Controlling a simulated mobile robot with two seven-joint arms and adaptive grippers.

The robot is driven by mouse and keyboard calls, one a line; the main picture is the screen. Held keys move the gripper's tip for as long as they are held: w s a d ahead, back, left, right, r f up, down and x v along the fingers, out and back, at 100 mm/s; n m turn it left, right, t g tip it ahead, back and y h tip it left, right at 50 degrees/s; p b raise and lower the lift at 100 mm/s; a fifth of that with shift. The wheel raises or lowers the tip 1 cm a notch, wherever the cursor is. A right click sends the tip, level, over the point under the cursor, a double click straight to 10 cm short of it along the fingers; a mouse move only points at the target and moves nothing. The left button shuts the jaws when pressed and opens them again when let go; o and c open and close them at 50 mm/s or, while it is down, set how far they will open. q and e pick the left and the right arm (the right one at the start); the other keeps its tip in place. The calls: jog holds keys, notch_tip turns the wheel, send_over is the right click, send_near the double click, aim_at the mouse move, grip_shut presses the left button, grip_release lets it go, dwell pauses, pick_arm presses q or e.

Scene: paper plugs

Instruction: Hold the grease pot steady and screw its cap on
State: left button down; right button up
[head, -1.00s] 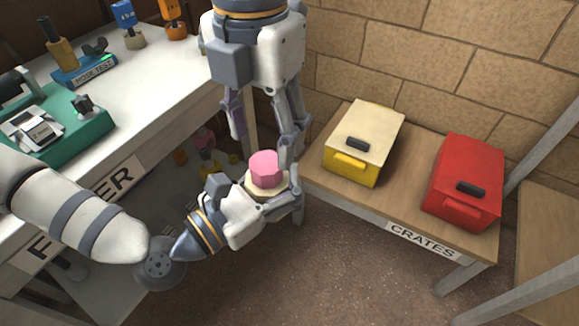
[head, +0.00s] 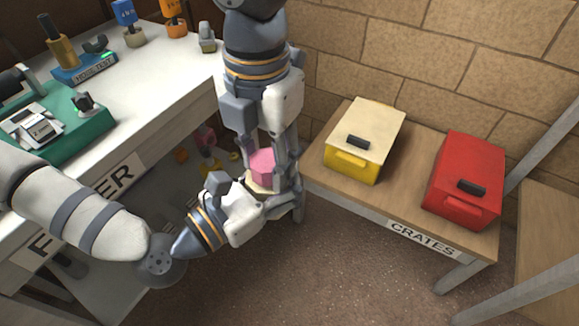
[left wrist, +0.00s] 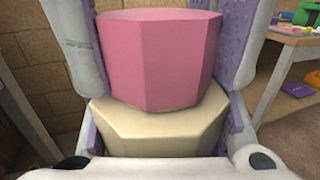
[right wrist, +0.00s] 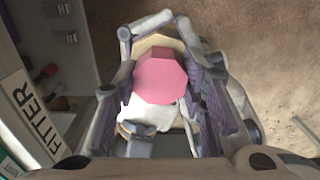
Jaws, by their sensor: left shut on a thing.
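The cream grease pot (head: 256,187) is upright in my left gripper (head: 268,200), whose fingers are shut on its sides; the pot also shows in the left wrist view (left wrist: 160,132). The pink faceted cap (head: 262,166) sits on top of the pot, and it fills the upper middle of the left wrist view (left wrist: 160,55). My right gripper (head: 268,160) points down from above, with one finger on each side of the cap. In the right wrist view the cap (right wrist: 160,78) lies between its spread fingers, with narrow gaps. The cap's thread is hidden.
A bench (head: 160,70) marked FITTER stands at the left with a green device (head: 70,125) and a blue hose-test stand (head: 85,68). At the right, a low table holds a yellow crate (head: 352,165) and a red crate (head: 466,205). Open floor lies in front.

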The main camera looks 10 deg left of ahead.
jog(key=m, duration=0.7)
jog(key=shift+m, duration=0.3)
jog(key=m, duration=1.1)
jog(key=shift+m, duration=0.4)
jog(key=o, duration=1.3)
jog(key=shift+c, duration=0.2)
